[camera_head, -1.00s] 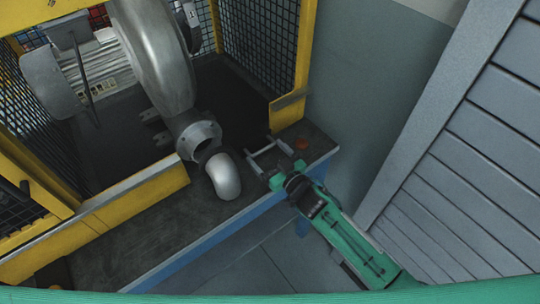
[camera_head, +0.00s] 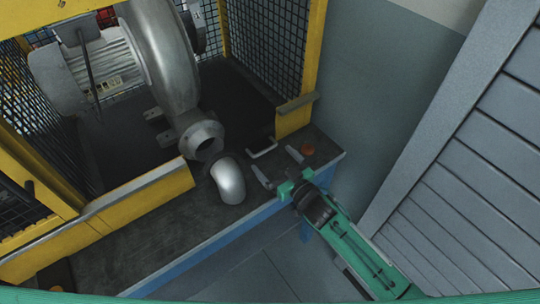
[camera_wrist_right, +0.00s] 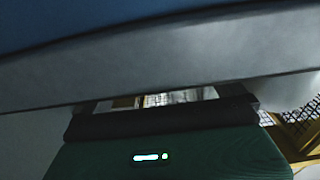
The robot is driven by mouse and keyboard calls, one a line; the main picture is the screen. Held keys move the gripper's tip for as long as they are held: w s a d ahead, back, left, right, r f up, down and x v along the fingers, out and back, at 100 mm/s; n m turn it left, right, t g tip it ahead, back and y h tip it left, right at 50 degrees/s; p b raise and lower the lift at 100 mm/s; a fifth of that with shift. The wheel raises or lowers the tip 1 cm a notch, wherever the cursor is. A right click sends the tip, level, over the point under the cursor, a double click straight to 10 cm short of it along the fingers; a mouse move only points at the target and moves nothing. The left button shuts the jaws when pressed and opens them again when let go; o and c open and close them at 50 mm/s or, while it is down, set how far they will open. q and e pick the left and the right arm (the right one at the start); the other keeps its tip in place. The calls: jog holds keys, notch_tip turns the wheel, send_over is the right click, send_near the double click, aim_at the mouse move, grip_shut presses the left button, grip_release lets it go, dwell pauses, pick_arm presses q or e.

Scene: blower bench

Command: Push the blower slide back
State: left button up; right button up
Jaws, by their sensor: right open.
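The grey metal blower (camera_head: 165,60) stands inside the yellow cage, its round outlet flange (camera_head: 204,140) facing the bench front. A loose-looking silver pipe elbow (camera_head: 229,181) is just in front of the flange, with a small gap between them. A thin pale handle (camera_head: 263,149) sticks up at the cage opening, right of the flange. My right gripper (camera_head: 277,168) is open and empty over the bench's front right part, its fingers pointing at the handle and apart from it. The slide under the blower is hard to make out. My left gripper is out of view.
A yellow cage post (camera_head: 301,75) stands right behind the handle. An orange button (camera_head: 307,149) sits close to the right finger. The blue-edged bench (camera_head: 150,240) is bare at front left. In the right wrist view, the bench edge (camera_wrist_right: 150,72) fills much of the picture.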

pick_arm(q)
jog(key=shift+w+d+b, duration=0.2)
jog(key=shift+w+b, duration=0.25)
pick_arm(e)
jog(key=v, duration=1)
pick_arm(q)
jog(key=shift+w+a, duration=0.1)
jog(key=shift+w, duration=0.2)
pick_arm(e)
jog(key=shift+s+d, duration=0.1)
